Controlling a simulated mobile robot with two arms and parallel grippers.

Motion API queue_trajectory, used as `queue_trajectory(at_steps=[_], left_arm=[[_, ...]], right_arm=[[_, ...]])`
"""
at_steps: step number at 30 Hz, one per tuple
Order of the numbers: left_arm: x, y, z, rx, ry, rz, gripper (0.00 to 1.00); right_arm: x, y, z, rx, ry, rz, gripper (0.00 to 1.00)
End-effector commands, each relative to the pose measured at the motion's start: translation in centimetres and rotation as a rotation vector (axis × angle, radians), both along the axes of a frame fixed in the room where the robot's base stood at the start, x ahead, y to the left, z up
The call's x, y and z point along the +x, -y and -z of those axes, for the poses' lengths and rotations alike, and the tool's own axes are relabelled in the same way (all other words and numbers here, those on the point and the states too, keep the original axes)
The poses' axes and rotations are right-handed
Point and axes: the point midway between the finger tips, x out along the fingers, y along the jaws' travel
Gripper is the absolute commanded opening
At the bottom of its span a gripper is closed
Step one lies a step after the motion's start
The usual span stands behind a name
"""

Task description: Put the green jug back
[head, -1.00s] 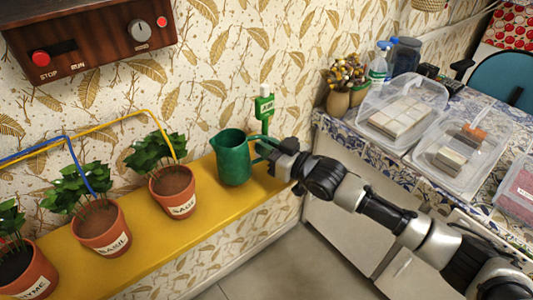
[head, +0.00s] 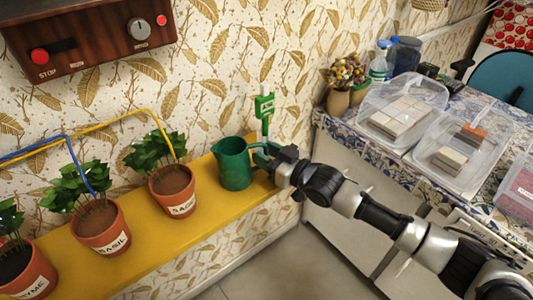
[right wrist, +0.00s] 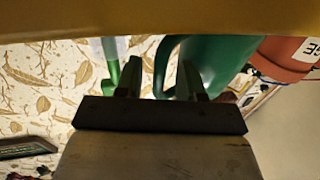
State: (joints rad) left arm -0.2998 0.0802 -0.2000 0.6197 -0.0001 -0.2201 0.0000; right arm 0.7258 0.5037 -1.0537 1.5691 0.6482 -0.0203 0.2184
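The green jug (head: 234,165) stands upright on the yellow shelf (head: 150,236), right of the sage pot. Its handle points right, toward my right gripper (head: 268,158). In the right wrist view, the jug (right wrist: 222,62) is behind and to the right of the fingers. My right gripper (right wrist: 158,80) has its fingers apart, with the jug's handle (right wrist: 159,72) between them and gaps visible beside it. A green label holder (head: 264,105) stands just behind the gripper by the wall. My left gripper is not in view.
Potted plants labelled sage (head: 175,189) and basil (head: 102,228), with another at far left, line the shelf. Hoses run above them. A control box (head: 90,35) hangs on the wall. A tiled counter (head: 340,128) with clear containers is on the right.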

Motion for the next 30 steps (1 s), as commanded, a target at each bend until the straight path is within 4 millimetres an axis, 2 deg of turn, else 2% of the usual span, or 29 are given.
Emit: queue_trajectory(at_steps=[2,5,15,19,24,30], left_arm=[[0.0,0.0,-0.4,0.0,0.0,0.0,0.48],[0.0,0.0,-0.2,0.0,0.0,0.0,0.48],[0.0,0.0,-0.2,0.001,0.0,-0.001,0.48],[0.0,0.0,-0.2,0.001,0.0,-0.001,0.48],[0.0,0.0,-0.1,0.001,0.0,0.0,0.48],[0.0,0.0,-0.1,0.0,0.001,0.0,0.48]], right_arm=[[0.0,0.0,-0.6,0.0,0.001,0.0,0.38],[-0.8,1.0,-0.2,0.0,-0.001,0.001,0.38],[-5.5,6.5,-0.2,-0.004,-0.002,0.002,0.38],[-6.8,8.0,-0.3,-0.002,-0.001,0.001,0.38],[-7.7,9.0,-0.4,-0.001,0.0,0.001,0.38],[-7.9,9.1,-0.4,0.001,0.001,0.0,0.38]])
